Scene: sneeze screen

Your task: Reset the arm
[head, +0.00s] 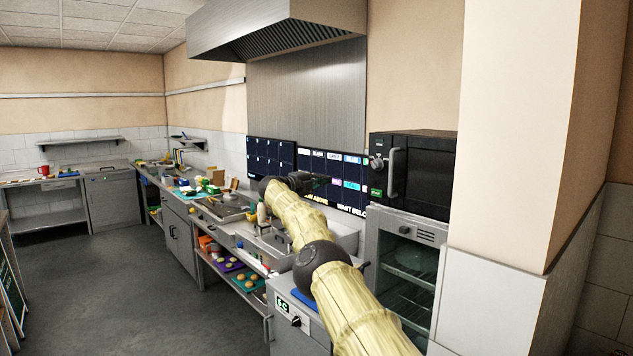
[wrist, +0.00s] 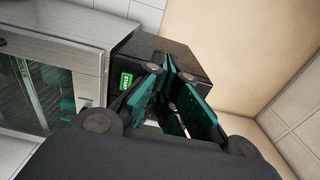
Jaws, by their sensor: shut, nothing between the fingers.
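My arm (head: 330,270) reaches from the lower right of the head view up over the steel counter, its forearm in a yellowish sleeve with dark joints. My gripper (head: 320,181) is small and dark there, bent over to the right in front of the wall screens. In the wrist view my gripper (wrist: 172,68) shows large, with dark links and teal pads. Its fingers come together at the tips and hold nothing.
The black oven (head: 428,170) stands on a steel glass-door cabinet (head: 408,262) at the right, beside a wall pillar (head: 510,120). Menu screens (head: 335,172) hang behind my gripper. A steel hood (head: 275,25) is above. The grey floor (head: 110,275) at left is clear.

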